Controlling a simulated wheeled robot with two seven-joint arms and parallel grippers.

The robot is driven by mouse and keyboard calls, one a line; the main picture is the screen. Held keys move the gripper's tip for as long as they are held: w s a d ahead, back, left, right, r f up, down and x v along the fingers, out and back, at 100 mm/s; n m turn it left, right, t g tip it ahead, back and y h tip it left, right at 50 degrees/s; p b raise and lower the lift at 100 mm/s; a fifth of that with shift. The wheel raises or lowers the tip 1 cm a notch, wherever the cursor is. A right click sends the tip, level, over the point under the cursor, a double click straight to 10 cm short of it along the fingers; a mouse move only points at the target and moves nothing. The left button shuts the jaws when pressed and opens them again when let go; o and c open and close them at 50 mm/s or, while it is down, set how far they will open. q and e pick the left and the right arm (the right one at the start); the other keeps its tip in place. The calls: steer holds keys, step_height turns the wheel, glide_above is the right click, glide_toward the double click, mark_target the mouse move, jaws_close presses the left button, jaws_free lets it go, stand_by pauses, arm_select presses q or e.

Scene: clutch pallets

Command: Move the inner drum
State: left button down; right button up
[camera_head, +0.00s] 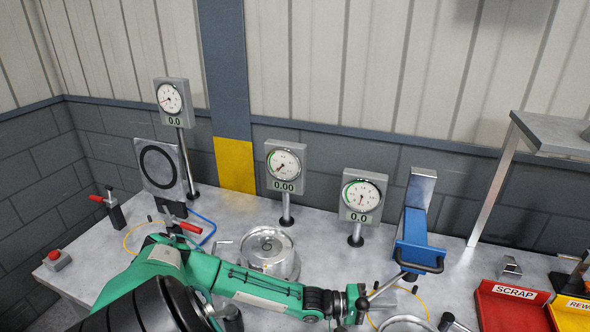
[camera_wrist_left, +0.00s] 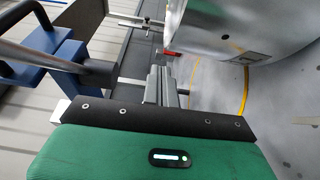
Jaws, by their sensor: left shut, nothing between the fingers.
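A round, shiny metal drum (camera_head: 268,252) sits on the bench behind my left forearm. A second round metal part (camera_head: 405,324) shows only its upper edge at the bottom of the head view. I cannot tell which of them is the inner drum. My left gripper (camera_head: 362,302) is at the end of the green arm, right of the first drum and near the second part. In the left wrist view its fingers (camera_wrist_left: 166,84) are shut and empty. A large metal round body (camera_wrist_left: 228,30) with a small label fills the upper right there, apart from the fingers. My right gripper does not show.
A blue fixture (camera_head: 418,257) with a dark handle stands behind my left gripper. Gauges on posts (camera_head: 285,170) line the back. A red SCRAP bin (camera_head: 512,305) and a yellow bin (camera_head: 572,314) are at right. A red button (camera_head: 56,258) sits at far left.

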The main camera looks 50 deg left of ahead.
arm_select(q)
steer(key=s+d+p, duration=0.3)
steer(key=s, duration=0.8)
steer(key=s+d+r+p, duration=0.1)
steer(key=s+d+p, duration=0.2)
steer(key=s, duration=0.9)
steer(key=s+d+r+p, duration=0.1)
steer(key=s+d+p, duration=0.2)
steer(key=s, duration=0.9)
steer(key=shift+s+p, duration=0.15)
steer(key=shift+p, duration=0.9)
steer(key=shift+r, duration=0.1)
